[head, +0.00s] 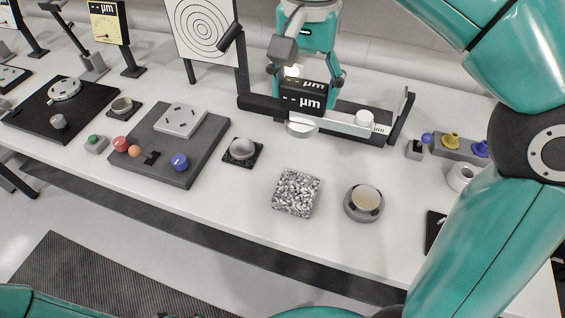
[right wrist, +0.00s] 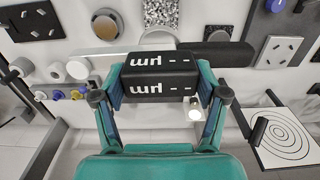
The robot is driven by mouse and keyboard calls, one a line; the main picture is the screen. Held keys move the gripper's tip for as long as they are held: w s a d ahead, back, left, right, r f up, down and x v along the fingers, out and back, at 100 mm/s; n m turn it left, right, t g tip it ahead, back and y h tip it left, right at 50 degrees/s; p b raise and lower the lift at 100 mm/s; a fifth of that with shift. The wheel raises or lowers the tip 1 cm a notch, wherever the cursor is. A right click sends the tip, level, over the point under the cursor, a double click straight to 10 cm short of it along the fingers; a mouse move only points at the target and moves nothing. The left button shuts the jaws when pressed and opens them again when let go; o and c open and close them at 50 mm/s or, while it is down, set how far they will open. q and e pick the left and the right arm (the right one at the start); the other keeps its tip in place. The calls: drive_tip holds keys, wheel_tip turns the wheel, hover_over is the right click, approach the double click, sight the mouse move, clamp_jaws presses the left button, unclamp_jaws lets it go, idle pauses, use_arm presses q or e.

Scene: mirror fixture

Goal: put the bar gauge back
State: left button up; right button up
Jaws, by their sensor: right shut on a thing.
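A black block with white "-- µm" marks on two faces, apparently the bar gauge (head: 303,97), is between the fingers of my right gripper (head: 307,80). In the right wrist view the block (right wrist: 160,75) spans the gap between both fingers of the gripper (right wrist: 160,92), which is shut on it. In the head view the block is over the fixture of black and pale bars (head: 345,125); whether it touches the fixture is unclear. A round mirror-like disc (head: 301,130) shows just below it. My left gripper is not in view.
A ringed target panel (head: 203,30) stands behind to the left. A speckled square block (head: 296,193) and a round-topped puck (head: 364,202) are in front. Coloured knobs (head: 451,140) stand right. Bare white table lies around the front blocks.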

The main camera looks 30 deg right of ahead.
drive_tip(key=shift+w+f, duration=0.2)
drive_tip(key=shift+w, duration=0.05)
drive_tip(key=shift+d+f+b, duration=0.15)
drive_tip(key=shift+f+b, duration=1.3)
drive_tip(key=shift+f, duration=8.25)
drive_tip(key=shift+f, duration=0.2)
drive_tip(key=o, duration=1.6)
drive_tip(key=shift+r, duration=0.1)
